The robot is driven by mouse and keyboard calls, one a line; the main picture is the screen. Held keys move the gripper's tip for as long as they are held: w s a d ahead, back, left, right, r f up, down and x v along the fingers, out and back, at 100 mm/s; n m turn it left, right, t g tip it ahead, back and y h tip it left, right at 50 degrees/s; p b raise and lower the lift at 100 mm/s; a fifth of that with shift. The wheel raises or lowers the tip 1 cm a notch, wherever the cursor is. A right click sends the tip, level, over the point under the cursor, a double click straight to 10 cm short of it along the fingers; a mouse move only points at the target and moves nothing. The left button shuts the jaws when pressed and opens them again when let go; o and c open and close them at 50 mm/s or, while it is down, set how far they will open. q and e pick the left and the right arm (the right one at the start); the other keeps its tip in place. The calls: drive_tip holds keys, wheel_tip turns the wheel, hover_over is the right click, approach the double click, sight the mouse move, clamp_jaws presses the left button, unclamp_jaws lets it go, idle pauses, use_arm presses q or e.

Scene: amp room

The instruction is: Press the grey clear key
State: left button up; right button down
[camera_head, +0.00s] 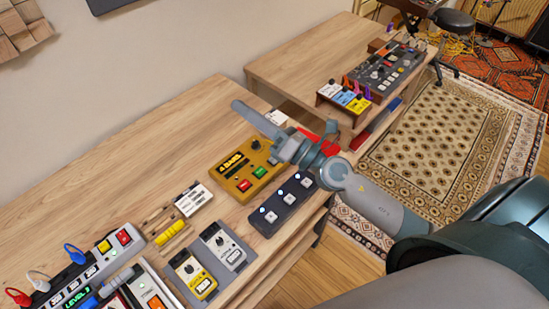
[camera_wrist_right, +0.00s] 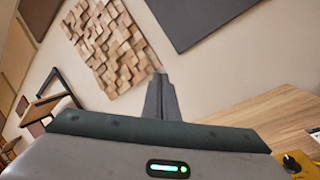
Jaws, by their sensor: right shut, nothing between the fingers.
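My right gripper (camera_head: 240,106) reaches in from the right, above the back part of the near table. Its fingers are shut and empty, and they show closed together in the right wrist view (camera_wrist_right: 161,88). A yellow box (camera_head: 243,181) with a lit display, a red key (camera_head: 243,185) and a green key (camera_head: 260,172) sits below and in front of the gripper, apart from it. A dark strip (camera_head: 272,226) with several pale grey square keys lies in front of the box. I cannot tell which key is the clear key. My left gripper is not in view.
Bare wood (camera_head: 150,160) is free at the back. A second table (camera_head: 290,72) holds a mixer (camera_head: 385,68).

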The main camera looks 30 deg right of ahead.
wheel_tip(320, 180, down, 9)
drive_tip(key=w+a+n+g+y, duration=0.1)
drive_tip(key=w+a+n+g, duration=0.1)
drive_tip(key=n+g, duration=0.85)
drive_tip(key=w+d+f+n+h, duration=0.3)
drive_tip(key=d+f+n+h, duration=0.4)
drive_tip(key=d, duration=0.6)
drive_tip(key=shift+d+f, duration=0.15)
drive_tip(key=shift+f, duration=0.4)
drive_tip(key=shift+f+g, duration=0.15)
drive_tip(key=shift+g, duration=0.1)
wheel_tip(320, 180, down, 7)
drive_tip(key=b, duration=0.4)
drive_tip(key=shift+f, duration=0.2)
drive_tip(key=shift+f+b, duration=0.55)
drive_tip(key=shift+f, duration=0.05)
drive_tip(key=shift+f, duration=0.1)
drive_tip(key=shift+f+b, duration=0.3)
drive_tip(key=shift+b, duration=0.25)
